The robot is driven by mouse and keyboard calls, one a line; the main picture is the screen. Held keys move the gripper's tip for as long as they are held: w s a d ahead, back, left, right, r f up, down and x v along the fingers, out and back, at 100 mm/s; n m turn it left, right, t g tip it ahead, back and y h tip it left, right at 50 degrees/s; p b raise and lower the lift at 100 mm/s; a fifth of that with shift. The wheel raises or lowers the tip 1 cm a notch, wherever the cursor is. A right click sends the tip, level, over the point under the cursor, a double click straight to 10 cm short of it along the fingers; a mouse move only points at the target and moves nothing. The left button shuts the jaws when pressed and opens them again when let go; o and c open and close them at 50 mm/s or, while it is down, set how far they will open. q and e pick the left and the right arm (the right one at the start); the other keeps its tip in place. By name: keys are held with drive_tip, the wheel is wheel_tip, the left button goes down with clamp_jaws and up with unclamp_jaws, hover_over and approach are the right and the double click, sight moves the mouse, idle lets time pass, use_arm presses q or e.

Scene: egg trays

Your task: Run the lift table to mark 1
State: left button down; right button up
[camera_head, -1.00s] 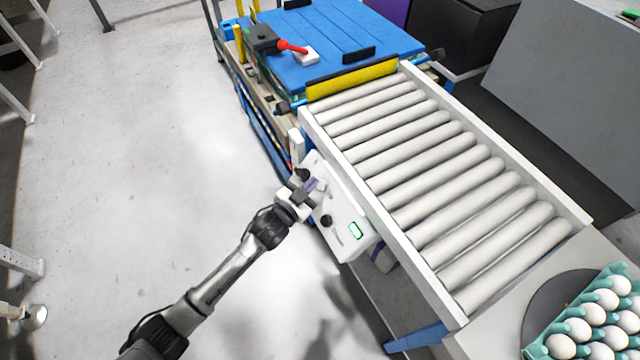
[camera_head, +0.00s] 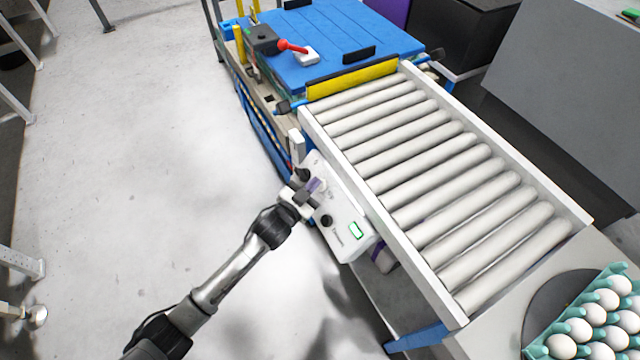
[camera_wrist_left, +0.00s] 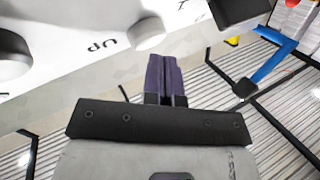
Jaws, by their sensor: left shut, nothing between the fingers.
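The lift table (camera_head: 340,35) has a blue top and stands at the far end of the roller conveyor. In the left wrist view the shut fingers (camera_wrist_left: 166,78) lie beside a round white button (camera_wrist_left: 146,33), near the printed word "UP". I cannot tell whether they touch it. My right gripper is not in view.
The roller conveyor (camera_head: 440,150) runs from the lift table to a turntable (camera_head: 540,310) with a teal egg tray (camera_head: 540,345) at the lower right.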

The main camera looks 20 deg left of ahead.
use_arm(q)
drive_tip(key=shift+w+d+f, duration=0.1)
drive_tip(key=shift+d+f, duration=0.05)
drive_tip(key=shift+f, duration=0.05)
idle(0.3)
drive_tip(key=shift+w+d+f, duration=0.1)
drive_tip(key=shift+w+f, duration=0.05)
drive_tip(key=shift+f, duration=0.1)
idle(0.6)
idle(0.7)
idle(3.9)
idle(0.7)
drive_tip(key=shift+s+a+r+p, duration=0.2)
drive_tip(key=shift+r+p, duration=0.15)
drive_tip(key=shift+p, duration=0.1)
drive_tip(key=shift+s+a+r+p, duration=0.15)
drive_tip(key=shift+s+r+p, duration=0.05)
drive_tip(key=shift+r+p, duration=0.2)
drive_tip(key=shift+s+a, duration=0.1)
